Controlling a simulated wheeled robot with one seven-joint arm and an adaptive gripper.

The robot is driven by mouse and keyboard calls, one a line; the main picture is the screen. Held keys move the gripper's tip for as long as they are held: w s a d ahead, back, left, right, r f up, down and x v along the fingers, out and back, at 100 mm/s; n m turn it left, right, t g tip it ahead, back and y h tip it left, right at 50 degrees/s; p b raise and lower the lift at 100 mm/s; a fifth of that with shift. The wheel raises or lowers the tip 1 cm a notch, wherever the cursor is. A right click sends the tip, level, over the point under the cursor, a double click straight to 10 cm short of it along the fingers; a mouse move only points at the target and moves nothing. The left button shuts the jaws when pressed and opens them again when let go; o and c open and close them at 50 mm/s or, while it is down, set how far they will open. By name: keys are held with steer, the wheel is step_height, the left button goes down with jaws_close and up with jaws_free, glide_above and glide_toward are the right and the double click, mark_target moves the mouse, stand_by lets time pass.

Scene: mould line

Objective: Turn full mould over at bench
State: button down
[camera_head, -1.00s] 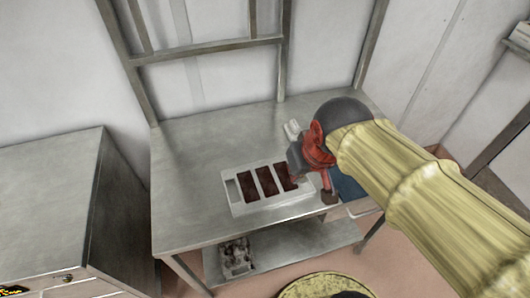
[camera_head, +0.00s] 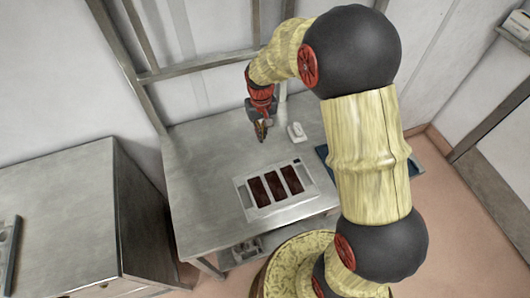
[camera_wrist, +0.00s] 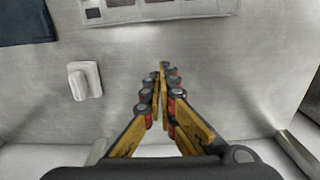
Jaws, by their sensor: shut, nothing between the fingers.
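The mould (camera_head: 241,193) is a pale tray with three dark brown filled cavities facing up. It lies flat near the front edge of the metal bench (camera_head: 205,160). Its edge also shows at the top of the wrist view (camera_wrist: 120,15). My gripper (camera_head: 262,138) is above the bench, behind the mould and apart from it, pointing down. In the wrist view its fingertips (camera_wrist: 160,72) meet with nothing between them.
A small white object (camera_head: 297,132) lies on the bench right of my gripper. A blue mat or tray (camera_wrist: 22,22) is at the bench's right side, partly behind my arm in the head view. A metal cabinet (camera_head: 60,200) stands to the left. The bench's left part is clear.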

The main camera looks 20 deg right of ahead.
mark_target(274, 182)
step_height(274, 182, down, 10)
steer(key=shift+f+b, duration=0.1)
steer(key=shift+b, duration=0.45)
steer(key=shift+s+f, duration=0.1)
steer(key=shift+s, duration=1.85)
steer(key=s+p, duration=0.1)
steer(key=s, duration=0.9)
step_height(274, 182, up, 12)
